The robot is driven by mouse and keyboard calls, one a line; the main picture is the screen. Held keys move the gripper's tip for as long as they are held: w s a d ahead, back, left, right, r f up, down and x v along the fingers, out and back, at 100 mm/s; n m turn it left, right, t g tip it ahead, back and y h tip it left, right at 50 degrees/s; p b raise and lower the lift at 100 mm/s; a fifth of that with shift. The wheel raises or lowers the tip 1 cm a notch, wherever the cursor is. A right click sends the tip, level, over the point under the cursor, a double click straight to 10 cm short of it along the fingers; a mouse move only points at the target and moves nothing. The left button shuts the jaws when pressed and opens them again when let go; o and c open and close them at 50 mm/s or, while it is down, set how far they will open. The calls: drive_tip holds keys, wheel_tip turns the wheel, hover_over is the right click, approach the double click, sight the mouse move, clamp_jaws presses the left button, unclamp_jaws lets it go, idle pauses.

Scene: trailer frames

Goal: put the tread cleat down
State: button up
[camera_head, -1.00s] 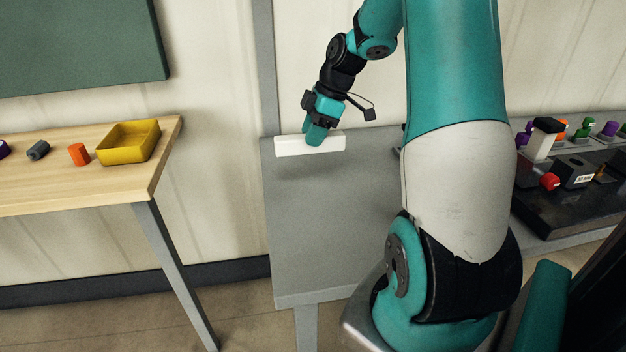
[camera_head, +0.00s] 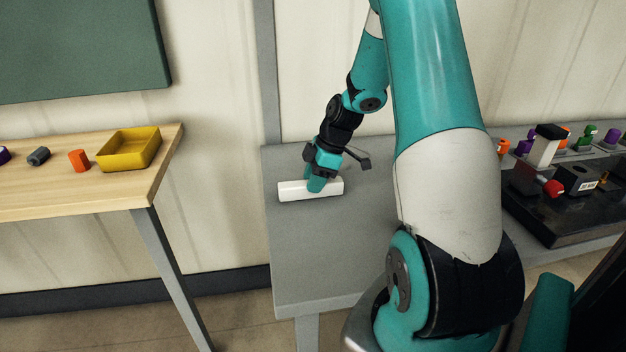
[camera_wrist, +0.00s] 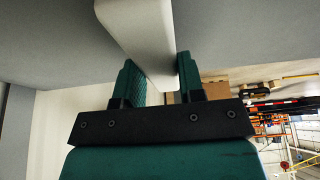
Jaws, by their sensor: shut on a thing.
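The tread cleat (camera_head: 293,191) is a white bar in my gripper in the head view, lying roughly level over the grey table (camera_head: 330,260). My gripper (camera_head: 316,186) is shut on it near its middle, pointing down. In the wrist view the pale bar (camera_wrist: 140,35) runs between the two green fingers of my gripper (camera_wrist: 162,82). The head view does not clearly show whether the bar touches the table top or hangs just above it.
A wooden table (camera_head: 80,190) at left bears a yellow bin (camera_head: 128,165) and an orange cylinder (camera_head: 79,160). A black tray (camera_head: 550,222) with several small parts stands at right. The grey top in front of the bar is clear.

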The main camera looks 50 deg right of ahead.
drive_tip(key=o, duration=1.1)
drive_tip(key=p+v, duration=0.1)
drive_tip(key=v, duration=1.1)
drive_tip(key=a+r+m+g, duration=0.1)
drive_tip(key=a+r, duration=0.2)
drive_tip(key=a, duration=0.8)
drive_tip(key=a+r, duration=0.2)
drive_tip(key=a, duration=0.8)
drive_tip(key=s+a+m, duration=0.1)
drive_tip(key=s+a, duration=0.4)
drive_tip(key=s+a+r+g, duration=0.1)
drive_tip(key=s+a, duration=0.5)
drive_tip(key=s+a+m, duration=0.1)
drive_tip(key=s+a, duration=0.5)
drive_tip(key=shift+r+m+g+y, duration=0.25)
drive_tip(key=shift+m+g+y, duration=0.05)
